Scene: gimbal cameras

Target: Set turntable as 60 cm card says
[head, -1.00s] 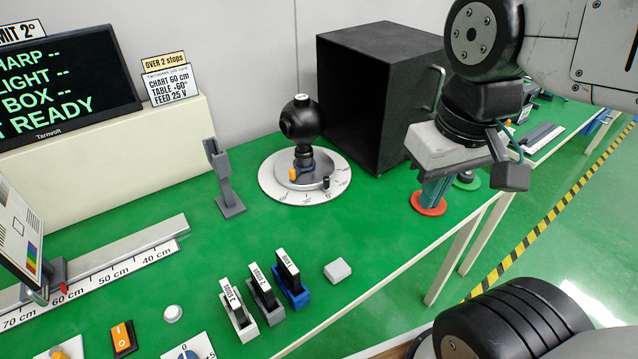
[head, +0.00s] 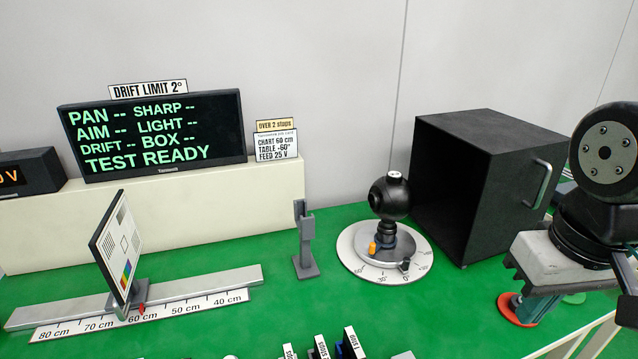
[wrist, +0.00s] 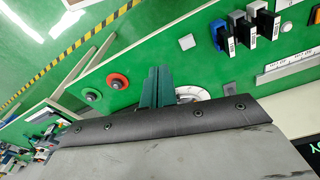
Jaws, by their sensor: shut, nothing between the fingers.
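The turntable (head: 351,256) is a white graduated disc on the green bench in the head view. A round black camera (head: 388,198) stands on it. An orange knob (head: 372,248) and a small black knob (head: 405,265) sit at its front, the black one near the 0 mark. The card (head: 276,147) reads chart 60 cm, table -60°, feed 25 V. My gripper (head: 528,309) is shut and empty, pointing down at the right, apart from the turntable. In the wrist view its teal fingers (wrist: 157,88) partly cover the turntable (wrist: 190,91).
An open black box (head: 480,185) stands right of the turntable, a grey post (head: 304,240) left. The test chart (head: 119,250) stands near 60 cm on its rail. A red disc (wrist: 118,82) lies by my fingers. Labelled blocks (wrist: 242,30) stand along the bench's front.

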